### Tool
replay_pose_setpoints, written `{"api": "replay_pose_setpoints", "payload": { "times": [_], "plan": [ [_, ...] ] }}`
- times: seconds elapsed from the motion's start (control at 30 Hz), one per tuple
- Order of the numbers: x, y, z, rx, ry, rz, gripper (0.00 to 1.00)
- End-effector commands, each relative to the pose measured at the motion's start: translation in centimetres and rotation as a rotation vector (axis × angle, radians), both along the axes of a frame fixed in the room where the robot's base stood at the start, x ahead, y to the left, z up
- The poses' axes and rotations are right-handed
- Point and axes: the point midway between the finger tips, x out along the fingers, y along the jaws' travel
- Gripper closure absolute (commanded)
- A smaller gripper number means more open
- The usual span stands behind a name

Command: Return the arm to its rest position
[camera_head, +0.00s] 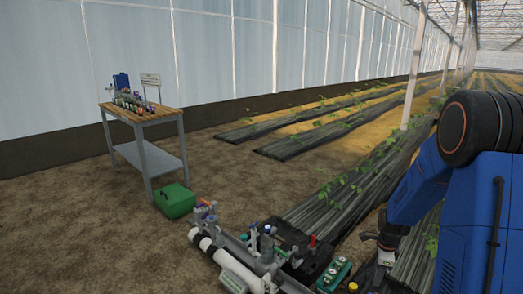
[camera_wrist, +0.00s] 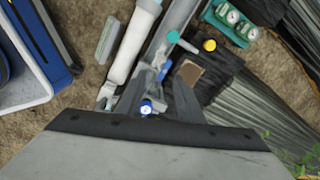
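My blue and black arm (camera_head: 415,190) reaches in from the right edge of the head view and bends down over the skid's right end. My gripper (camera_head: 384,258) hangs at its lower end, small and partly dark in that view. In the wrist view my gripper (camera_wrist: 158,90) shows two dark fingers standing apart, with nothing visibly held between them. A blue-capped fitting (camera_wrist: 147,107) appears in the gap, seemingly below the fingers; whether they touch it I cannot tell.
A yellow cap (camera_wrist: 209,45) lies near my gripper. A green box (camera_head: 175,201) stands beside a wooden-topped table (camera_head: 143,116). Plant rows (camera_head: 310,125) run behind. Bare soil lies left.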

Motion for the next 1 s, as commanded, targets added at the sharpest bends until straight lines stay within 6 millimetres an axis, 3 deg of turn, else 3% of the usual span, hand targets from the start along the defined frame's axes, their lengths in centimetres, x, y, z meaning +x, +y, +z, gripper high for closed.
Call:
{"api": "replay_pose_setpoints", "payload": {
  "times": [0.1, 0.5, 1.0],
  "plan": [
    [-1.0, 1.4, 3.7, -0.017, -0.028, 0.137, 0.66],
    [-6.1, 6.0, 13.6, -0.086, -0.092, 0.594, 0.66],
    [-15.2, 10.8, 22.4, -0.21, -0.16, 1.16, 0.66]
  ]
}}
